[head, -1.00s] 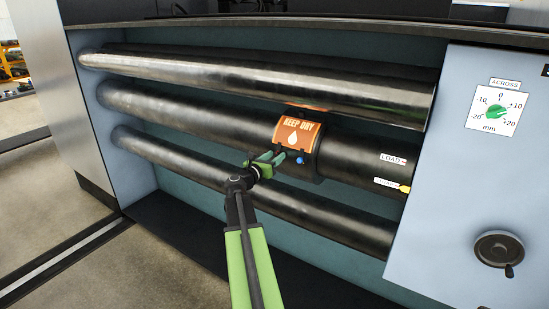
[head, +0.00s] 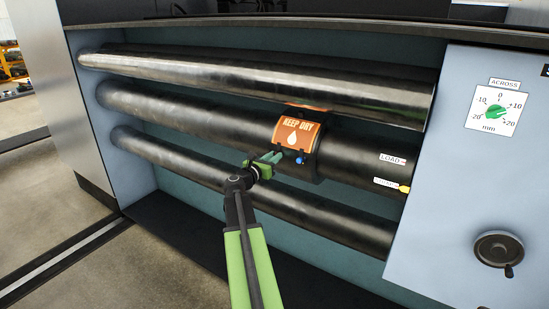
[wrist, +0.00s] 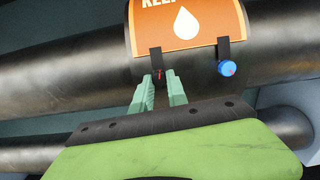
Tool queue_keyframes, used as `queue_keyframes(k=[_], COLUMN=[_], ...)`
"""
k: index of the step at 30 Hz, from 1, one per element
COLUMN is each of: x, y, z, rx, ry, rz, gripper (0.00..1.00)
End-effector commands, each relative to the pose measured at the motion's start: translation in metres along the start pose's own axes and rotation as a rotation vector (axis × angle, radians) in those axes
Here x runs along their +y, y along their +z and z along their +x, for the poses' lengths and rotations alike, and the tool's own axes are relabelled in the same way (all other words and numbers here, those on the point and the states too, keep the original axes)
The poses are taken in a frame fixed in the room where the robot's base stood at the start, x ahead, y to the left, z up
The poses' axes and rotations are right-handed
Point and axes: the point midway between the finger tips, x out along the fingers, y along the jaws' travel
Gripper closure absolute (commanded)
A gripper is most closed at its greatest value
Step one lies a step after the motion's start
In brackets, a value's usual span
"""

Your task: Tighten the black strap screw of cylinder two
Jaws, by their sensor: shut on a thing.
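The middle cylinder (head: 180,118) carries an orange KEEP DRY plate (head: 296,134) held by two black straps. In the wrist view the left strap (wrist: 156,58) ends at a small black screw (wrist: 159,75) with a red mark. My gripper (head: 279,156) is at the lower left of the plate. In the wrist view its green fingers (wrist: 160,82) stand either side of the black screw and are shut on it. The fingers hide part of the screw.
Other cylinders run above (head: 260,75) and below (head: 190,165) the middle one. At right is a panel with a green ACROSS dial (head: 496,112) and a black handwheel (head: 499,249). LOAD labels (head: 392,159) sit at the middle cylinder's right end.

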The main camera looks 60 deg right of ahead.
Motion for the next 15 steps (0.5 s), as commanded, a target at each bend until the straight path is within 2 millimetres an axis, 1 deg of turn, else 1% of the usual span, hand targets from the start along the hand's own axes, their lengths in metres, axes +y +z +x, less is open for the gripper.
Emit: queue_keyframes(k=[15], x=[0.0020], y=[-0.0010], z=[-0.0021], rx=[0.004], ry=[-0.037], rz=[0.344], gripper=[1.00])
